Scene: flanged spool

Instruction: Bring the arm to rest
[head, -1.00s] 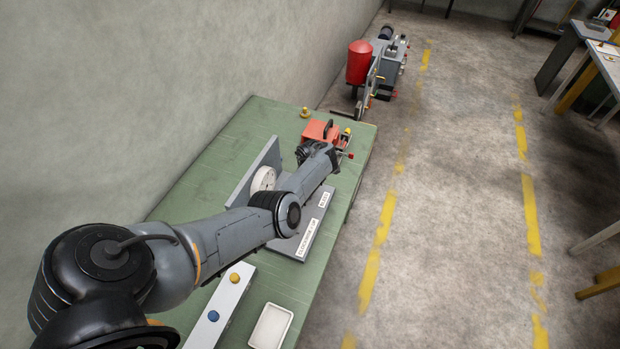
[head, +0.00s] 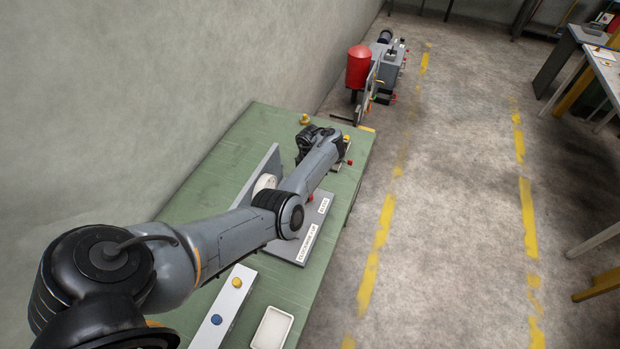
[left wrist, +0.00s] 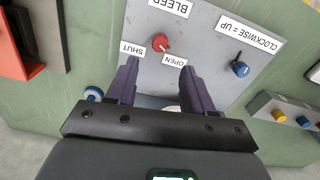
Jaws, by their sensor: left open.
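My left arm reaches from the lower left across the green bench (head: 190,193) in the head view, and its links hide its fingers there. In the left wrist view my left gripper (left wrist: 160,82) is open, its two purple fingers apart with nothing seen between them. Ahead of the fingertips is a grey plate (left wrist: 200,22) with a red knob (left wrist: 161,41) between labels reading SHUT and OPEN. A blue knob (left wrist: 240,69) stands to the right, by a label reading CLOCKWISE = UP. My right gripper is in neither view.
A grey upright plate (head: 262,168) with a white round part (head: 264,184) stands beside the arm. A strip with yellow and blue knobs (head: 225,305) and a white tray (head: 272,328) lie nearer. A red box (left wrist: 30,45) shows in the left wrist view.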

